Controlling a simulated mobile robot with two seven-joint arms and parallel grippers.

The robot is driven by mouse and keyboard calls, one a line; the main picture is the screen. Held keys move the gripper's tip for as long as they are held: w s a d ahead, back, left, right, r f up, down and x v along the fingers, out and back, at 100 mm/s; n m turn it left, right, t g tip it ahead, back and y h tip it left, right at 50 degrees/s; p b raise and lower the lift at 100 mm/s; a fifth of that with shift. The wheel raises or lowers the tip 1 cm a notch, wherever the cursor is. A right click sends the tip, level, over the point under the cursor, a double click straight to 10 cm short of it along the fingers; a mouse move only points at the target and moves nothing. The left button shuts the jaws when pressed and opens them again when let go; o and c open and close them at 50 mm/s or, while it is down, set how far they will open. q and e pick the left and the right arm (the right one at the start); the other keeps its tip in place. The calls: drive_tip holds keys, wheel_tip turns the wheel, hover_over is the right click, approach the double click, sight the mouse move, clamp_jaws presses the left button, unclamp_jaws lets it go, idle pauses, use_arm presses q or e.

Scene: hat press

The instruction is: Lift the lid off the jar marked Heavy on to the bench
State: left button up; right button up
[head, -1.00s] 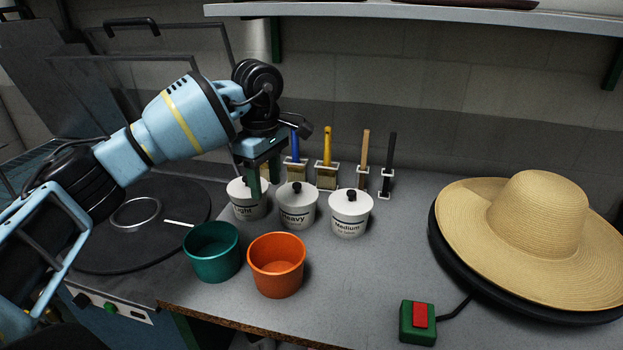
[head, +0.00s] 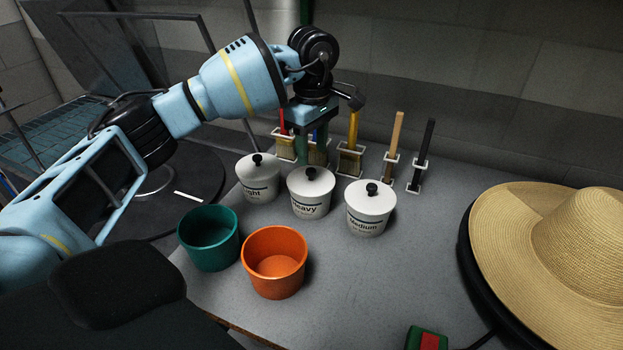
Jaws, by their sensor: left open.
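The jar marked Heavy (head: 311,205) stands on the bench (head: 350,290) as the middle one of three white jars. Its white lid (head: 302,183) with a black knob is on it. The Light jar (head: 258,190) is to its left and the Medium jar (head: 368,222) to its right, both lidded. My left gripper (head: 311,158) is open and empty, its green fingers pointing down just above the Heavy jar in the picture, in front of the brushes. Its exact height and depth are hard to tell. My right gripper is out of view.
Brushes in holders, including a yellow-handled one (head: 352,130), stand behind the jars. A teal pot (head: 210,250) and an orange pot (head: 274,285) are in front. A straw hat (head: 545,235) is at the right. Bench between Medium jar and hat is clear.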

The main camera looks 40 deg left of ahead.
sight(311, 170)
use_arm(q)
drive_tip(key=shift+a+f, duration=0.2)
drive_tip(key=shift+f, duration=2.45)
clamp_jaws()
drive_tip(key=shift+r, duration=0.1)
drive_tip(key=shift+r, duration=0.45)
drive_tip(key=shift+s+d+r, duration=0.1)
drive_tip(key=shift+s+r, duration=0.1)
drive_tip(key=shift+r, duration=0.45)
drive_tip(key=shift+s+d+r, duration=0.1)
drive_tip(key=shift+s+r, duration=0.05)
drive_tip(key=shift+r, duration=0.45)
drive_tip(key=s+d, duration=0.3)
drive_tip(key=s, duration=0.4)
drive_tip(key=s+d+r, duration=0.1)
drive_tip(key=s+d, duration=0.2)
drive_tip(key=s, duration=0.3)
drive_tip(key=shift+s+d+r, duration=0.2)
drive_tip(key=shift+s+d, duration=0.1)
drive_tip(key=shift+s, duration=0.05)
